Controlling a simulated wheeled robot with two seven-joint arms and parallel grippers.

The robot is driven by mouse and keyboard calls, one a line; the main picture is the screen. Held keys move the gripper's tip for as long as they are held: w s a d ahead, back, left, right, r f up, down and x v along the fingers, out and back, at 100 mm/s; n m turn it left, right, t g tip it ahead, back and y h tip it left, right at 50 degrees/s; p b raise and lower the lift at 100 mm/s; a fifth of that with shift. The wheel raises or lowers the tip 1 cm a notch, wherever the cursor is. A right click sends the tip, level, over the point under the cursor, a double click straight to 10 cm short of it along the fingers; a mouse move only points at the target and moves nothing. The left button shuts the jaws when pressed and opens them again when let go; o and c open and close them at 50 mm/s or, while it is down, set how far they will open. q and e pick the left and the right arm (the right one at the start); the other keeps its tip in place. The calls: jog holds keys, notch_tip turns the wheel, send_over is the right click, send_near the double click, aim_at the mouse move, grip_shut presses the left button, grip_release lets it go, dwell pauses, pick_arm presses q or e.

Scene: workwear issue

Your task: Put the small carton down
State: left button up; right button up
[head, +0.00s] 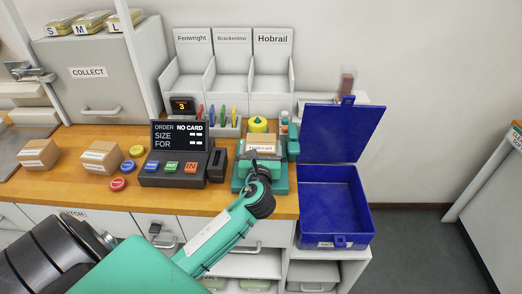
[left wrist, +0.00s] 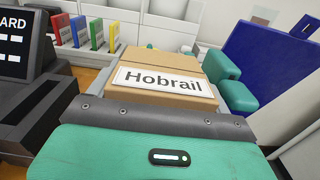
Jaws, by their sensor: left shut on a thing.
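The small carton (head: 261,142) is a brown box with a white "Hobrail" label. My left gripper (head: 262,165) is shut on it, reaching in over the counter's right part. In the left wrist view the carton (left wrist: 165,75) sits straight ahead of the palm, label facing me. The carton is over or beside a teal fixture (head: 279,185) at the counter's front right; its teal blocks (left wrist: 236,96) show just right of the carton in the left wrist view. I cannot tell whether the carton rests on it. My right gripper is not in view.
A blue box (head: 337,239) with its lid open stands right of the counter. An order terminal (head: 174,167) is to the left, with two other cartons (head: 101,157) and colored buttons beyond it. White bins (head: 271,83) labelled Fenwright, Brackenlow and Hobrail stand behind.

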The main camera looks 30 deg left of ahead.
pick_arm(q)
jog(key=shift+f, duration=0.3)
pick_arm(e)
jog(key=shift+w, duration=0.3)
pick_arm(q)
jog(key=o, duration=1)
jog(key=shift+f, duration=0.15)
jog(key=shift+o, duration=0.2)
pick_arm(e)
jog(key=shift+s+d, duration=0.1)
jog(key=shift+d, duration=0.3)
